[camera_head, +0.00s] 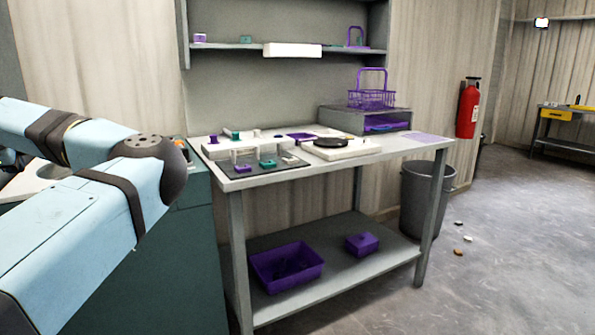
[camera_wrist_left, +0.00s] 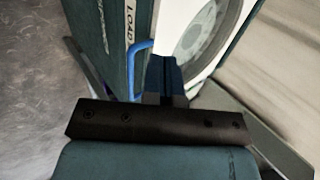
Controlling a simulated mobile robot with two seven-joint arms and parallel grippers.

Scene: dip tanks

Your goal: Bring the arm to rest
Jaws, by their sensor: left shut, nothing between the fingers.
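My left gripper (camera_wrist_left: 163,64) shows in the left wrist view, its dark fingers shut with nothing between them. It appears in front of a dark teal unit (camera_wrist_left: 90,35) lettered "LOAD" and a white panel (camera_wrist_left: 228,22) with a round grey disc. A blue bent handle (camera_wrist_left: 135,66) is just left of the fingers; whether they touch it I cannot tell. In the head view my left arm's light-blue links and dark joint fill the left side, and its fingers cannot be made out. My right gripper is not in view.
A grey workbench (camera_head: 240,183) carries trays, small parts and a raised box with a purple basket (camera_head: 371,98). A purple bin (camera_head: 287,267) is on its lower shelf. A grey trash can (camera_head: 424,200) and fire extinguisher (camera_head: 469,108) are to the right. Floor at right is mostly free.

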